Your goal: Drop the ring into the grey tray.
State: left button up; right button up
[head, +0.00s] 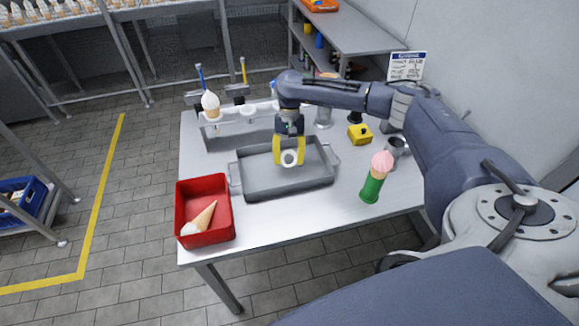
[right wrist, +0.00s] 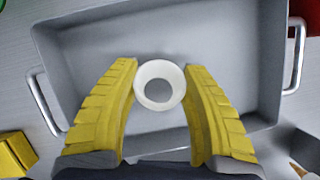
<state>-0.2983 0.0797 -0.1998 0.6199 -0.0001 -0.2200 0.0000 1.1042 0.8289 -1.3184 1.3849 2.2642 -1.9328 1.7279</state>
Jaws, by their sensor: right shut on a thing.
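The white ring (head: 289,165) is between the yellow fingers of my right gripper (head: 289,160). In the right wrist view the ring (right wrist: 160,69) sits between the fingertips of my right gripper (right wrist: 161,68), which is shut on it. The grey tray (head: 258,193) is a shallow rectangular pan with side handles on the table. The ring is over the tray's inside in both views; its exact height above the floor of the tray is hard to tell. The right wrist view shows the tray (right wrist: 90,40) below, its visible floor bare. My left gripper is not in view.
A red bin (head: 183,212) with an ice cream cone (head: 203,217) stands at the front left. A green holder (head: 371,187) with a pink-topped cone, a yellow block (head: 359,134) and a metal cup (head: 396,147) are at the right. A rack (head: 222,135) stands behind the tray.

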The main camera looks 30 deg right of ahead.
jog(key=o, duration=1)
jog(key=shift+c, duration=0.2)
jog(key=shift+r, duration=0.1)
jog(key=v, duration=1.1)
jog(key=shift+w+r, duration=0.15)
jog(key=shift+r, duration=0.2)
jog(key=shift+d, duration=0.1)
